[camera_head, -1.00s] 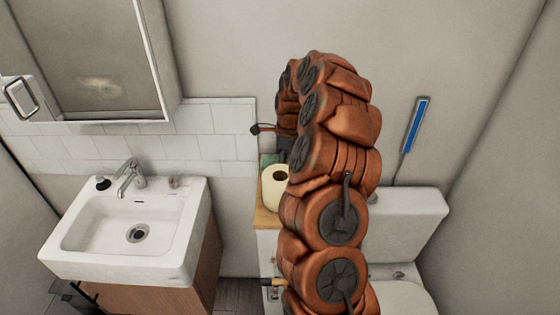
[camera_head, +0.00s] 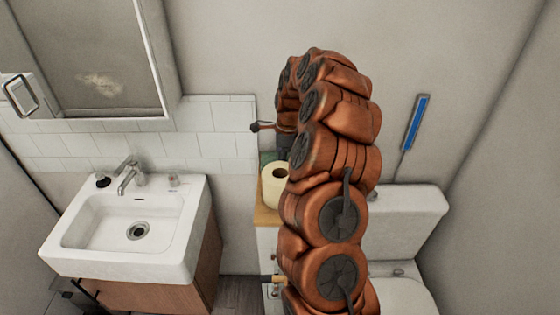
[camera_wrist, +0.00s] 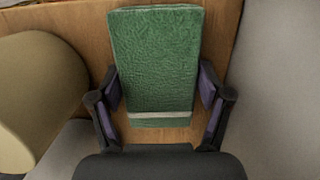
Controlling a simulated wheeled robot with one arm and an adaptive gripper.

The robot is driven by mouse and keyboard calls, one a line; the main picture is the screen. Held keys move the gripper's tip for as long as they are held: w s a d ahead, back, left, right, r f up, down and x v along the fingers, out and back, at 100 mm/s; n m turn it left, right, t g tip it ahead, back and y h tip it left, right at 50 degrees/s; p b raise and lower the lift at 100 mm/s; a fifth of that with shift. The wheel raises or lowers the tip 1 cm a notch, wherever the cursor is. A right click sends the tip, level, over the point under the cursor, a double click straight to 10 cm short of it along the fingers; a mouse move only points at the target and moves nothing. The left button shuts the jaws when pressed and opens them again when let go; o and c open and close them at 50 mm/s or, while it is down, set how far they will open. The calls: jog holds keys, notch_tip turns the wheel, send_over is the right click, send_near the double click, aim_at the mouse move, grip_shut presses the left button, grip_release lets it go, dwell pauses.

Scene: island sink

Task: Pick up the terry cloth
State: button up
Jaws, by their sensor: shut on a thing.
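The terry cloth (camera_wrist: 155,60) is a green folded block with a pale stripe near its lower edge. It is in the middle of the wrist view, over a wooden top. My gripper (camera_wrist: 160,88) is shut on it, one finger against each long side. In the head view only a small green part of the cloth (camera_head: 267,157) shows, behind the paper roll and left of my arm. My arm hides most of the gripper there.
A paper roll (camera_head: 275,188) stands on the narrow wooden-topped cabinet (camera_head: 267,217), close by the cloth; it fills the left of the wrist view (camera_wrist: 40,95). A white sink (camera_head: 125,230) is at left, a toilet (camera_head: 408,210) at right, a wall behind.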

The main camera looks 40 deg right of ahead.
notch_tip(320, 180, up, 10)
jog(key=b, duration=0.4)
jog(key=o, duration=0.6)
jog(key=c, duration=0.5)
